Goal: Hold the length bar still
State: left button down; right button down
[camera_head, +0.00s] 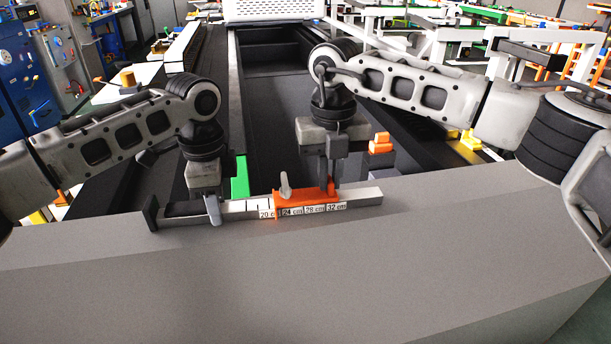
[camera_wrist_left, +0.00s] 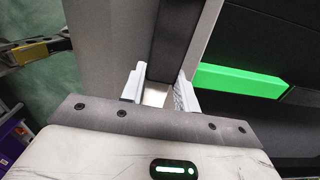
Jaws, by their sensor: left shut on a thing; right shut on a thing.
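The length bar (camera_head: 368,196) is a light metal bar lying left to right along the back edge of the grey surface. It has a dark stop at its left end and labels reading 20 to 32 cm. An orange slider (camera_head: 299,199) with a small grey lever sits on it. My left gripper (camera_head: 212,208) is shut on the bar near its dark left part. The left wrist view shows the bar (camera_wrist_left: 168,45) between the two pale fingers (camera_wrist_left: 159,90). My right gripper (camera_head: 329,186) is shut on the orange slider; its fingertips are partly hidden behind it.
A green block (camera_head: 240,176) stands just behind the bar, and also shows right of the fingers in the left wrist view (camera_wrist_left: 238,81). An orange piece (camera_head: 381,143) is right of my right gripper. The wide grey surface (camera_head: 290,285) in front is clear. A dark channel lies behind.

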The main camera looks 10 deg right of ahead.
jog(key=d, duration=0.3)
jog(key=shift+d, duration=0.15)
jog(key=c, duration=1.5)
grip_release()
jog(key=shift+r, duration=0.15)
notch_tip(320, 180, up, 12)
jog(key=shift+f, duration=0.1)
pick_arm(q)
jog(key=c, duration=1)
grip_release()
